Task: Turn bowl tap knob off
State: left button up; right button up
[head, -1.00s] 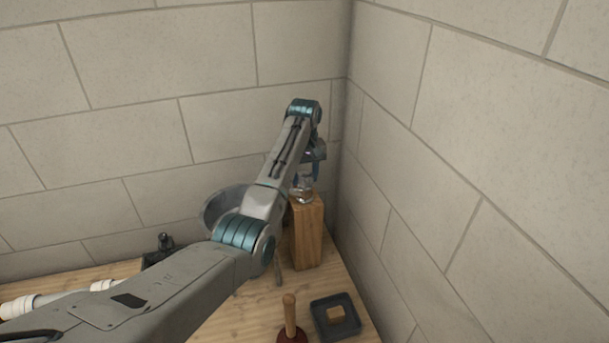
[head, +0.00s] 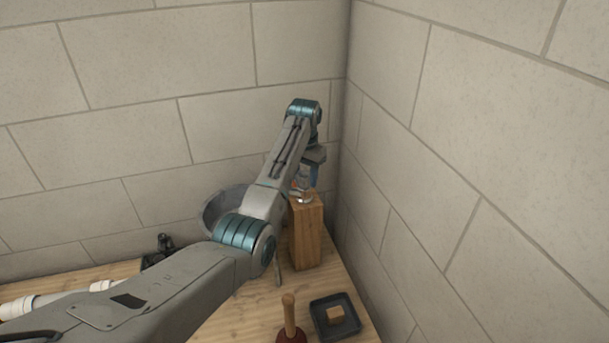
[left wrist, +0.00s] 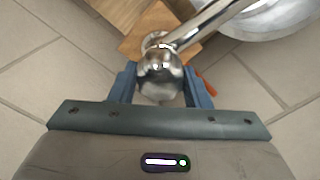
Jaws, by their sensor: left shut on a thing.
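The bowl tap is a chrome piece on a wooden block (head: 306,240) in the corner. Its rounded chrome knob (left wrist: 160,78) shows in the left wrist view, with the spout (left wrist: 212,22) reaching up and right over a metal bowl (left wrist: 272,18). My left gripper (left wrist: 161,88) is shut on the knob, with one blue finger on each side of it. In the head view my left arm hides most of the tap, and the left gripper (head: 308,184) is seen at the block's top. My right gripper is not in view.
The metal bowl's rim (head: 212,204) shows behind my arm. A plunger (head: 289,318) and a dark square tray (head: 318,306) stand in front of the block. White pipes (head: 48,300) lie at left. Tiled walls close in behind and at right.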

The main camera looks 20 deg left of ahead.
aim_at(305, 172)
pick_arm(q)
jog(key=shift+m, duration=0.6)
jog(key=o, duration=1)
notch_tip(305, 172, up, 10)
jog(key=shift+s+r, duration=0.1)
jog(key=shift+w+r, duration=0.2)
jog(key=shift+r, duration=0.1)
jog(key=shift+d, duration=0.1)
